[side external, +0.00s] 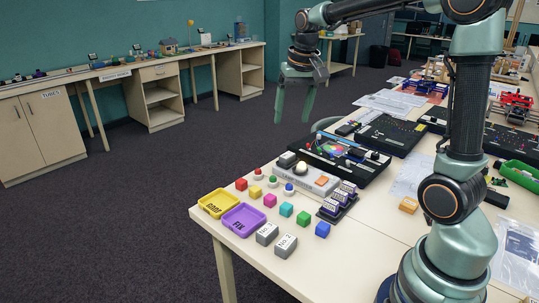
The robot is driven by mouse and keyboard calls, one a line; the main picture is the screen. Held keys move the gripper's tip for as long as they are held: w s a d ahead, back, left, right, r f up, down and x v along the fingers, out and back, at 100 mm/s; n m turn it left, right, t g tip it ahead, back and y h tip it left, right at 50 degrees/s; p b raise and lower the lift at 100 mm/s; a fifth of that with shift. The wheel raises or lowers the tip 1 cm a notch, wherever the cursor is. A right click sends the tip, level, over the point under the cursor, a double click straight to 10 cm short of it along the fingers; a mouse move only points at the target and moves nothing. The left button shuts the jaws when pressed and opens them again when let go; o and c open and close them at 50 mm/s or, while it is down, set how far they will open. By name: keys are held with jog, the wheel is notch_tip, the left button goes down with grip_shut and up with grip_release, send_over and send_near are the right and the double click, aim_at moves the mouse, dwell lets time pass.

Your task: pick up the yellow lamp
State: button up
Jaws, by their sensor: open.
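I cannot clearly make out a yellow lamp. A row of small round lamps on white bases stands near the table's left edge: one with a red top (257,174), one with a greenish top (273,181) and one with a blue top (289,189). A pale cream dome (301,168) sits on a grey box just behind them. A yellow cube (255,191) lies in front of the lamps. My gripper (293,117) is open and empty, fingers pointing down, high above and beyond the table's far left edge, apart from everything.
A yellow tray (202,203) and a purple tray (226,223) sit at the front left corner. Several coloured cubes, such as a red cube (241,184) and a blue cube (322,229), lie nearby. Grey labelled blocks (267,234) and a black control panel (350,174) crowd the table (345,265).

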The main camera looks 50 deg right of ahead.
jog(key=w+d+f+m+g, duration=0.1)
jog(key=w+d+f+m, duration=0.3)
jog(key=d, duration=0.3)
jog(key=g, duration=0.1)
send_over(301, 163)
notch_tip(301, 163, down, 6)
jog(key=r, duration=0.1)
jog(key=shift+m+y, duration=0.3)
jog(key=shift+m, duration=0.1)
notch_tip(301, 163, down, 12)
jog(key=shift+f, duration=0.2)
grip_shut()
